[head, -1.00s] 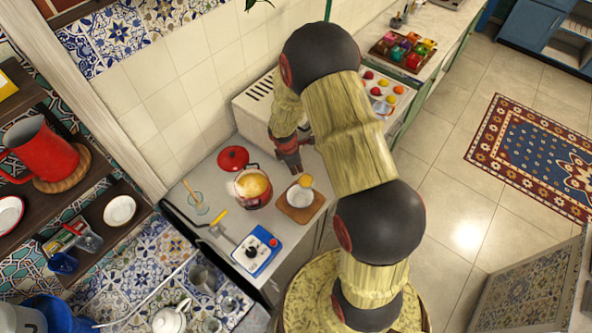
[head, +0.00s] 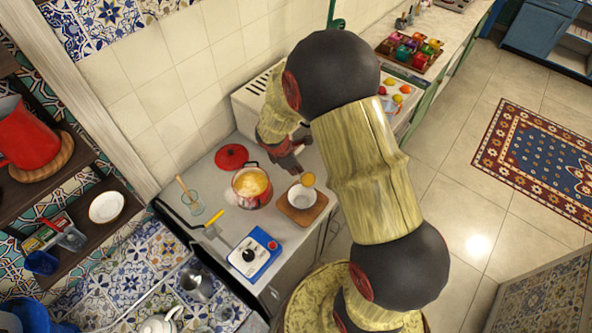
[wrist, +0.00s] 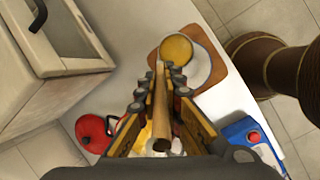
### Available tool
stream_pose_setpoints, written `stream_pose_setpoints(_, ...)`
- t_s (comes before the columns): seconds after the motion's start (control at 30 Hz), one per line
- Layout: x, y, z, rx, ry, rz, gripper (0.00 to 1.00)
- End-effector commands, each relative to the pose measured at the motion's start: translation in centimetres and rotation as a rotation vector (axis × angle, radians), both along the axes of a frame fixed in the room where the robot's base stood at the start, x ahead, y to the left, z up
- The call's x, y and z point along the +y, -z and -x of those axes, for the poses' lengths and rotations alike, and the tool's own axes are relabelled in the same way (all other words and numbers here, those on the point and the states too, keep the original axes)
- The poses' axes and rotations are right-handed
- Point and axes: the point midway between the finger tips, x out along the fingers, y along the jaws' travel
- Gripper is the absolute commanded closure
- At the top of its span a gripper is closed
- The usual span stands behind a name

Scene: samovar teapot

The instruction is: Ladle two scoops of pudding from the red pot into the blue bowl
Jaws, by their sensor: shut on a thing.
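The red pot (head: 243,202) stands on the counter with yellow pudding (head: 252,182) in it. My gripper (head: 297,166) is shut on the ladle's wooden handle (wrist: 162,118). The ladle's round yellow cup (head: 308,179) is over the bowl's far edge in the head view. In the wrist view the cup (wrist: 176,49) covers part of the bowl (wrist: 197,66). I cannot tell if the yellow is pudding or the cup itself. My gripper mostly hides the pot there.
The wooden board (head: 289,214) lies under the bowl. A red lid (head: 231,156) lies behind the pot. A blue and white device with a knob (head: 257,254) stands in front. A glass with a wooden stick (head: 193,207) is at the left. A white appliance (head: 248,103) stands behind my gripper.

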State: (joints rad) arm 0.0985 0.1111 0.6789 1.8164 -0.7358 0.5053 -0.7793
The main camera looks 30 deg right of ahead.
Motion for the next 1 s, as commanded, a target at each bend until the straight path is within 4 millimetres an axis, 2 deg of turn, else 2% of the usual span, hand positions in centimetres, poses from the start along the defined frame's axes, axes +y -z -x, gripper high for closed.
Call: stream_pose_setpoints(1.0,1.6,1.4,0.4,-0.057,-0.001,0.180,1.00)
